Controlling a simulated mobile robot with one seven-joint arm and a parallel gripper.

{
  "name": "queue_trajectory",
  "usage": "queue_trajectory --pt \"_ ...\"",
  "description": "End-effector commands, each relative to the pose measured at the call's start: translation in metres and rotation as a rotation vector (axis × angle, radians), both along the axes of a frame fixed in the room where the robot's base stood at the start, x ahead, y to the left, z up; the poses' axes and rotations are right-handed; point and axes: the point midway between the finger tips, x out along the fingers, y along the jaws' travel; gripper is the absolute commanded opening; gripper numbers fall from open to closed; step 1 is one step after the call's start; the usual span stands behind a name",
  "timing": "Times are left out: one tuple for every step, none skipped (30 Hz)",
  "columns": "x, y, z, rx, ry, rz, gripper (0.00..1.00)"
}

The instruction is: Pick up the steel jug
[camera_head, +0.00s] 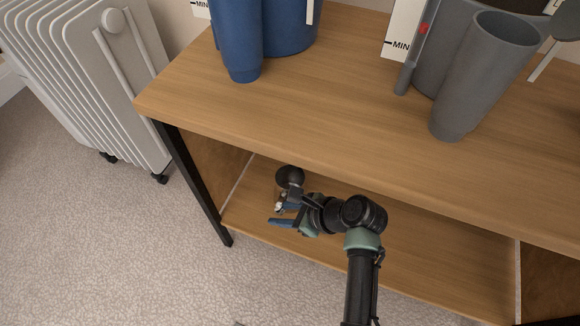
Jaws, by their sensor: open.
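My gripper (281,213) reaches in over the lower shelf, near its left end. Its blue-tipped fingers are apart and point left. A small dark, round-topped object (289,176) shows just beyond the fingers, with a shiny part below it close to the fingertips. It may be the steel jug, but it is small and partly hidden by my gripper, so I cannot tell for sure. I cannot tell whether the fingers touch it.
The wooden upper shelf (330,110) overhangs the back of the lower shelf (440,255). Blue containers (243,50) and a grey tumbler (480,80) stand on top. A black leg (192,180) bounds the left end. A white radiator (85,75) stands at left on carpet.

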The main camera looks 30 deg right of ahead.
Motion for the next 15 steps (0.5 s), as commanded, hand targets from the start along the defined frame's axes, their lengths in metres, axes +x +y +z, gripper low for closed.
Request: queue_trajectory --pt "0.002 0.001 -0.004 0.000 0.000 0.001 0.40" --pt "0.003 0.002 -0.006 0.000 0.000 0.001 0.40" --pt "0.005 0.003 -0.009 -0.001 0.001 0.002 0.40" --pt "0.007 0.005 -0.012 -0.001 0.001 0.003 0.40" --pt "0.009 0.006 -0.015 -0.001 0.001 0.003 0.40" --pt "0.012 0.008 -0.020 -0.001 0.001 0.002 0.40" --pt "0.015 0.009 -0.023 -0.002 0.000 0.003 0.40" --pt "0.017 0.011 -0.026 -0.002 0.000 0.003 0.40" --pt "0.021 0.013 -0.030 -0.002 0.000 0.004 0.40" --pt "0.023 0.014 -0.032 -0.002 -0.001 0.004 0.40" --pt "0.025 0.015 -0.034 -0.002 -0.001 0.002 0.40" --pt "0.027 0.016 -0.036 -0.002 -0.001 0.002 0.40" --pt "0.029 0.017 -0.037 -0.001 -0.001 0.003 0.40" --pt "0.030 0.018 -0.037 -0.001 0.000 0.002 0.40" --pt "0.030 0.019 -0.037 -0.001 0.000 0.002 0.40"
